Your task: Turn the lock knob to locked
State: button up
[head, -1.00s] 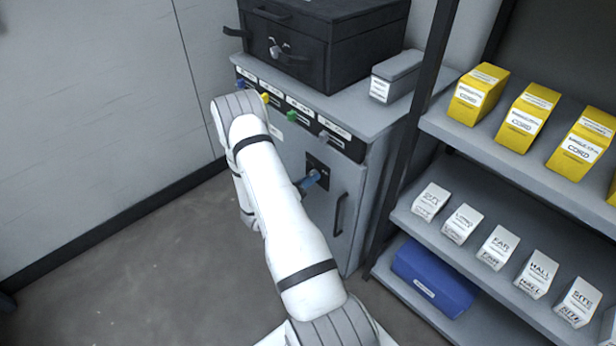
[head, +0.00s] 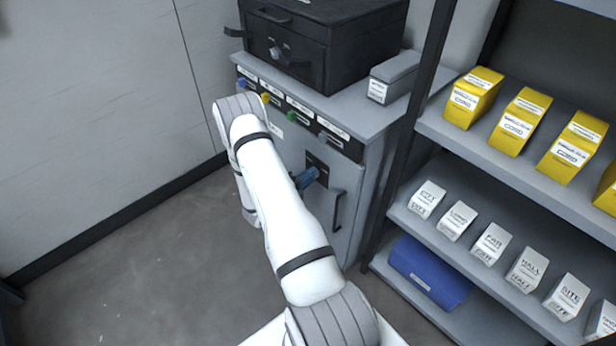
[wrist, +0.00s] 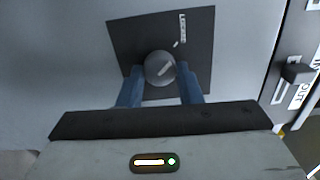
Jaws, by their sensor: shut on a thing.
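The lock knob (wrist: 160,68) is a round grey knob with a pale pointer line slanting to the upper right. It sits on a dark square plate (wrist: 122,40) with a small white label (wrist: 183,27), whose text is too blurred to read surely, and a short tick below it. My gripper (wrist: 161,76) has its two blue fingers on either side of the knob, shut on it. In the head view, my gripper (head: 307,179) is at the dark plate (head: 318,163) on the grey cabinet's front. The knob itself is hidden there.
A black case (head: 335,50) and small grey box (head: 394,77) stand on top. A shelf of boxes (head: 505,160) stands close on the right. The left floor is clear.

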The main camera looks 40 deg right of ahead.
jog(key=shift+n, duration=0.3)
dwell(0.4)
jog(key=o, duration=1)
jog(key=a, duration=0.7)
jog(key=shift+s+a+p, duration=0.3)
jog(key=shift+a+p, duration=0.05)
jog(key=shift+a, duration=0.05)
